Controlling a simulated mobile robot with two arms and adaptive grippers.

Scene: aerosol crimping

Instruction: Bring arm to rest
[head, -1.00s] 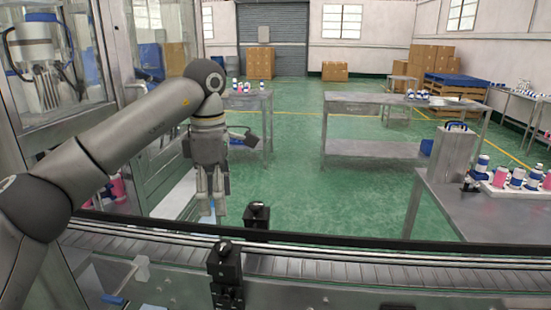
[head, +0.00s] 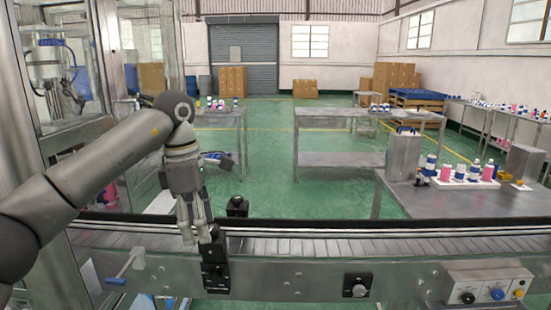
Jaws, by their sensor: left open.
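My left arm comes in from the left in the head view. Its gripper (head: 195,233) points down above the near side of the conveyor (head: 330,246), with its fingers apart and nothing between them. The fingertips are just above and left of a black sensor block (head: 215,265) on the conveyor's near rail; I cannot tell whether they touch it. My right gripper does not show.
A second black block (head: 237,206) stands at the conveyor's far rail. A control panel (head: 488,288) with knobs is at the lower right. A steel table (head: 440,200) with a white tray of bottles (head: 466,184) stands right. A glazed machine cabinet (head: 60,80) is at the left.

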